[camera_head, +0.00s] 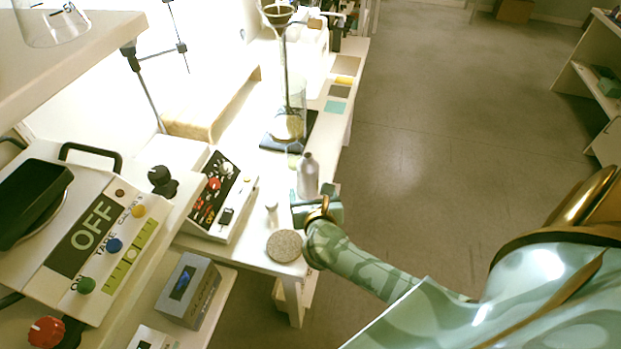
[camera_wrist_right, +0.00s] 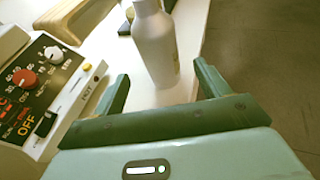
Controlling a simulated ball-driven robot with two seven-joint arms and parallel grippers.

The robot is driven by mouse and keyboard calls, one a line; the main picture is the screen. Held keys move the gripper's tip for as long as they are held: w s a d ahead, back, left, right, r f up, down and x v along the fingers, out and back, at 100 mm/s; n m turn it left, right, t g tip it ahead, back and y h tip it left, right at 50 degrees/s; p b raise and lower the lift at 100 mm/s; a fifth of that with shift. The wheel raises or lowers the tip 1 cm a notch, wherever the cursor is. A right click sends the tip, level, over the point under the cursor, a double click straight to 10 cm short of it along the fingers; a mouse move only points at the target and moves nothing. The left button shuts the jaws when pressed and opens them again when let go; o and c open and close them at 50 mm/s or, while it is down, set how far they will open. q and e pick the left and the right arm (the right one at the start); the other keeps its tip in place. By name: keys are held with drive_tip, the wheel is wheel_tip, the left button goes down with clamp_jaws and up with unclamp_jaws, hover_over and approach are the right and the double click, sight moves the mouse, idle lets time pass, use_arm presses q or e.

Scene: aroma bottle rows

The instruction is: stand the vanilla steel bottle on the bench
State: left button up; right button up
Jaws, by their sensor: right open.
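A pale steel bottle (camera_head: 307,178) stands upright near the bench's (camera_head: 262,262) right edge; any label on it is too small to read. My right gripper (camera_head: 318,200) is beside its lower part, at the bench edge. In the right wrist view the bottle (camera_wrist_right: 155,42) shows between and just beyond the two green fingers of my right gripper (camera_wrist_right: 163,82). These fingers are spread, with a gap to the bottle on both sides. The bottle's top is cut off there. My left gripper is not in view.
A round cork-like mat (camera_head: 285,246) and a small pale vial (camera_head: 271,207) are close to the gripper. A control box with knobs (camera_head: 222,195) stands to the left. Glassware on a dark stand base (camera_head: 270,143) is behind the bottle.

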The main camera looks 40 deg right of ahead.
drive_tip(key=shift+v, duration=1.9)
